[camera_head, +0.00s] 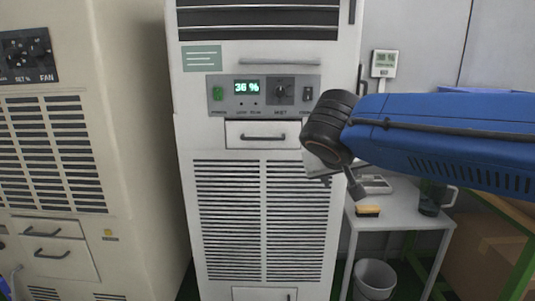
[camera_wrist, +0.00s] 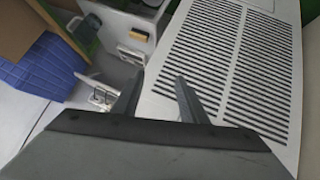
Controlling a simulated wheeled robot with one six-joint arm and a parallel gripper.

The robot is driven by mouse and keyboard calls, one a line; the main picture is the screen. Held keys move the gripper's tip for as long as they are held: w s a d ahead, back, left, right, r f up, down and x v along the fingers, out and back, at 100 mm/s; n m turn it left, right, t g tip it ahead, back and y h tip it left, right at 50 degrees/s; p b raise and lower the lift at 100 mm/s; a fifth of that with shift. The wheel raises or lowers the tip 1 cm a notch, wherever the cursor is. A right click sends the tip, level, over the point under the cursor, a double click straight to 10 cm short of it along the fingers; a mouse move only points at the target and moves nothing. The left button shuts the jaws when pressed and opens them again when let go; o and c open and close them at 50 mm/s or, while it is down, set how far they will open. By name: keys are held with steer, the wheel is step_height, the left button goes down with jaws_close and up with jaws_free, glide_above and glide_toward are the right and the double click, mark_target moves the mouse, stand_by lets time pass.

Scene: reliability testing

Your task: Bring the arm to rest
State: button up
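My blue arm (camera_head: 440,135) reaches in from the right edge in the head view, roughly level, with its dark wrist in front of the right side of the tall white cabinet (camera_head: 262,140). My gripper (camera_head: 342,187) hangs below the wrist, in front of the cabinet's lower right edge and the small table. In the wrist view, the two fingers of my gripper (camera_wrist: 159,77) stand apart with an empty gap between them. The cabinet's slotted grille (camera_wrist: 225,60) lies beyond the fingers. The gripper holds nothing that I can see.
A beige cabinet (camera_head: 75,140) stands at the left. A small grey table (camera_head: 405,212) at the right bears a yellow-topped brush (camera_head: 368,211) and a dark cup (camera_head: 429,198). A white bin (camera_head: 374,278) stands below. Cardboard boxes (camera_head: 488,250) sit at the far right.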

steer(key=s+d+f+g+y, duration=0.1)
steer(key=s+d+f+g, duration=0.1)
steer(key=s+d+f, duration=0.4)
steer(key=s+d+f+g+y, duration=0.2)
steer(key=s+d+f, duration=0.4)
steer(key=s+f, duration=0.8)
steer(key=shift+s+f+y, duration=0.25)
steer(key=shift+s+y, duration=0.05)
steer(key=shift+s, duration=0.1)
stand_by(0.5)
